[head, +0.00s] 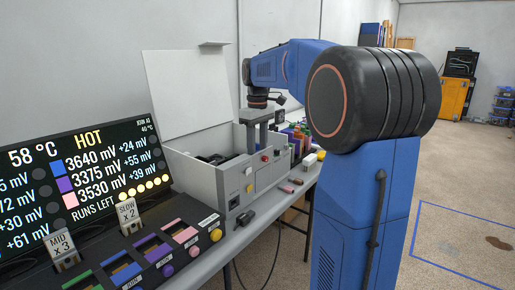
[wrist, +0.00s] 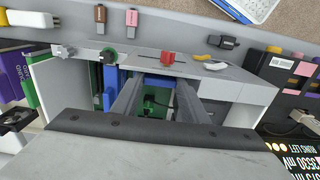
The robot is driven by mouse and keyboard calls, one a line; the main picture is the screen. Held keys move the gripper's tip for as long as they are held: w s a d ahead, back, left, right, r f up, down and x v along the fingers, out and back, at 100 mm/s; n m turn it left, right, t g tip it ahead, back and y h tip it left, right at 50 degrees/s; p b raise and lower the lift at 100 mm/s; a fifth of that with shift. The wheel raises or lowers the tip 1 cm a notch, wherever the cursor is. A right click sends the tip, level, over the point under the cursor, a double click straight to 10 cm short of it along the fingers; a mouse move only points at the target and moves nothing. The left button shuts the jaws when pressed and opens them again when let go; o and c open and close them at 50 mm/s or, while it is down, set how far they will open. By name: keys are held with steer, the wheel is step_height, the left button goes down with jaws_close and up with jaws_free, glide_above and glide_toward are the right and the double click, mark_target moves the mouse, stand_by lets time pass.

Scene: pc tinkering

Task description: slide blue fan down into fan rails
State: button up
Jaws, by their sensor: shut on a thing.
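My gripper (wrist: 155,84) points down into the grey case, its two grey fingers reaching inside in the wrist view. They are shut on the blue fan (wrist: 160,79), whose blue edge shows between them. Green parts show below this edge. Another blue upright part (wrist: 108,88) stands just left of the fingers. The fan rails cannot be made out, and how far the fan sits in them is hidden. In the head view my gripper (head: 262,138) is over the right part of the case, and the fan is hidden by the case wall.
The grey case (head: 232,184) has a raised white lid (head: 187,85) on its left. A red knob (wrist: 168,59) stands on the case's front edge. A display (head: 75,180) and a row of coloured slots stand nearer. Small loose parts lie on the bench beside the case.

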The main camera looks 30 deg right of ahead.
steer(key=shift+f, duration=1.1)
steer(key=o, duration=1.3)
steer(key=shift+r, duration=2.45)
step_height(320, 180, up, 17)
steer(key=shift+r, duration=0.2)
